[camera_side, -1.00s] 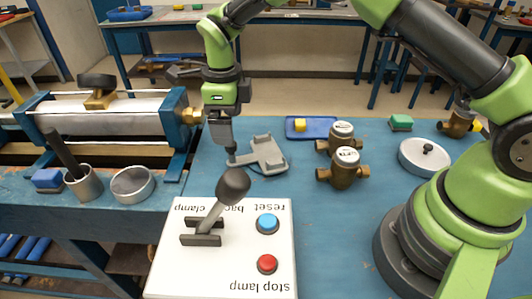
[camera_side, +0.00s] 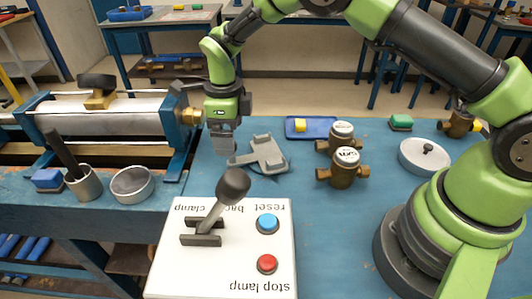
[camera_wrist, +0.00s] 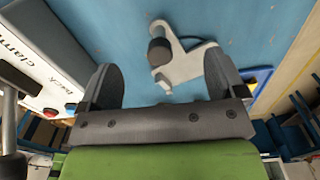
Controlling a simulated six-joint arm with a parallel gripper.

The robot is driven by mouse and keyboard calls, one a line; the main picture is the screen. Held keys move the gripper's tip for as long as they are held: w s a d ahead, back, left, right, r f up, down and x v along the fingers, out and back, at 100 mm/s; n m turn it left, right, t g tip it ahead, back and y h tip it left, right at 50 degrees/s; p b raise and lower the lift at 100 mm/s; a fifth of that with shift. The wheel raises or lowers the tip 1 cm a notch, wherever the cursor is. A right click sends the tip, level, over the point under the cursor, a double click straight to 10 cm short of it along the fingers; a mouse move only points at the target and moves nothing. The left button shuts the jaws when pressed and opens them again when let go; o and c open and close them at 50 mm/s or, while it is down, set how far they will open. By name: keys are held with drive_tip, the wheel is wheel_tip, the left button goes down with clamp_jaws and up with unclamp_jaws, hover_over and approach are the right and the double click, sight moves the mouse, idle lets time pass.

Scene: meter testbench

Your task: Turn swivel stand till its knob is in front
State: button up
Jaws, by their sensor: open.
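The grey swivel stand (camera_side: 266,155) lies on the blue table, left of the two brass meters. In the wrist view the stand (camera_wrist: 185,65) shows as a pale plate with a narrow arm, and a dark round knob (camera_wrist: 160,52) stands on that arm. I cannot make out the knob clearly in the side view. My gripper (camera_side: 223,150) hangs at the stand's left end, pointing down. In the wrist view my gripper (camera_wrist: 163,85) has its two dark fingers wide apart, with part of the stand between them in the picture and nothing held.
A white control box (camera_side: 222,262) with a lever (camera_side: 222,205) stands in front. Two brass meters (camera_side: 343,165) and a blue tray (camera_side: 310,128) are to the right and behind. A clamp bench (camera_side: 110,118) is at left. A white round lid (camera_side: 425,158) lies far right.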

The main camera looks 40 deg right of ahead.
drive_tip(key=shift+f, duration=0.2)
drive_tip(key=shift+f, duration=0.8)
drive_tip(key=c, duration=0.4)
